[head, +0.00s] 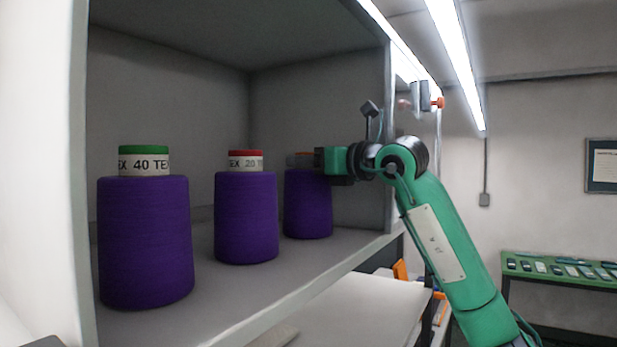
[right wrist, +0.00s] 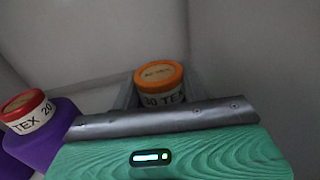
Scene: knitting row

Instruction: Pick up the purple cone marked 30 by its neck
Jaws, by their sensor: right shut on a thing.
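The purple cone with an orange-topped neck (head: 308,208) stands upright on the shelf, the farthest of three cones. In the right wrist view its orange top and label (right wrist: 160,85) show; the label reads TEX with a partly covered number that looks like 30. My right gripper (head: 304,162) reaches in from the right at neck height and is shut on this cone's neck. The gripper hides much of the neck in the head view, and its green body covers the cone's body in the wrist view. My left gripper is not in view.
A purple cone with a red top marked 20 (head: 246,215) stands close left of the held one. A purple cone with a green top marked 40 (head: 145,240) is nearer. The shelf (head: 215,312) has side walls and a ceiling; its right wall (head: 375,130) is beside my arm.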

